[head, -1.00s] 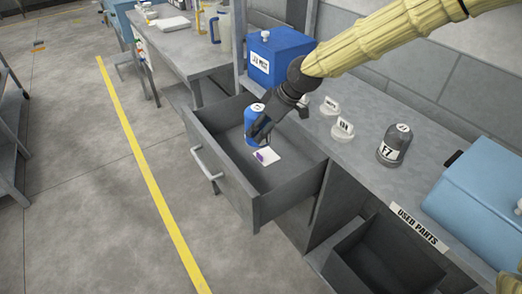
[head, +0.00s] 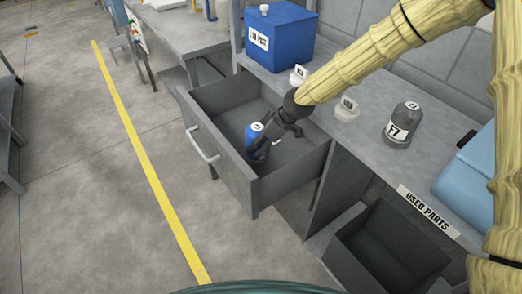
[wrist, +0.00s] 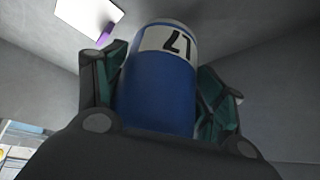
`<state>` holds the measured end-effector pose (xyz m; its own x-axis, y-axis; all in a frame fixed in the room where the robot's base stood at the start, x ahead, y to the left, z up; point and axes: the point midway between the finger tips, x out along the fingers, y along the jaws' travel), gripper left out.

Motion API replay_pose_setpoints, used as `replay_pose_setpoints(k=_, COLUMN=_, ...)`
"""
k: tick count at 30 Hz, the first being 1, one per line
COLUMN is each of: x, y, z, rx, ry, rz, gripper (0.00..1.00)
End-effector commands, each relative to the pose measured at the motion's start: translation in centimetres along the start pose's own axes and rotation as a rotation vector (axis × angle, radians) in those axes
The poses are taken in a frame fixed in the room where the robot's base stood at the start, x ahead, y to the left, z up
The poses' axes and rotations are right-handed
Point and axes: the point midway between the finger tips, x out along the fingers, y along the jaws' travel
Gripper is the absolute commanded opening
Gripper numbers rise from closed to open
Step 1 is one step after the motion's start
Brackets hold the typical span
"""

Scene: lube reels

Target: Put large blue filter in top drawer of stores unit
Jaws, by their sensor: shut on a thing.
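The large blue filter (head: 253,133) is inside the open top drawer (head: 228,173) of the stores unit, close to the drawer's front panel. My gripper (head: 262,150) is shut on it, reaching down into the drawer from the right. In the wrist view the blue filter (wrist: 158,90) stands between both fingers, with a white label band marked in black near its end. My fingers hide part of its lower body in the head view, so I cannot tell whether it touches the drawer floor.
A white card with a purple mark (wrist: 90,15) shows in the wrist view. On the worktop stand a blue box (head: 275,40), white-labelled small parts (head: 347,109) and a grey filter marked F7 (head: 402,127). The used parts bin (head: 385,250) is open below.

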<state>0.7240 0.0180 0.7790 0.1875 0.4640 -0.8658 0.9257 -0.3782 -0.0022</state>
Motion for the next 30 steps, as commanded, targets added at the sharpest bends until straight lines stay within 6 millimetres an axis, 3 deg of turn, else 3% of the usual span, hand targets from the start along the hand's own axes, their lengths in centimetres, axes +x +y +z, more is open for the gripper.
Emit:
replay_pose_setpoints(k=14, x=3.7, y=0.1, z=2.2, rx=0.001, ry=0.001, rz=0.001, gripper=0.32)
replay_pose_setpoints(k=24, x=4.0, y=0.1, z=2.4, rx=0.001, ry=0.001, rz=0.001, gripper=0.32)
replay_pose_setpoints(k=25, x=4.0, y=0.1, z=2.4, rx=0.001, ry=0.001, rz=0.001, gripper=0.75)
replay_pose_setpoints(k=28, x=4.0, y=0.1, z=2.4, rx=0.001, ry=0.001, rz=0.001, gripper=0.93)
replay_pose_setpoints(k=30, x=4.0, y=0.1, z=2.4, rx=0.001, ry=0.001, rz=0.001, gripper=0.93)
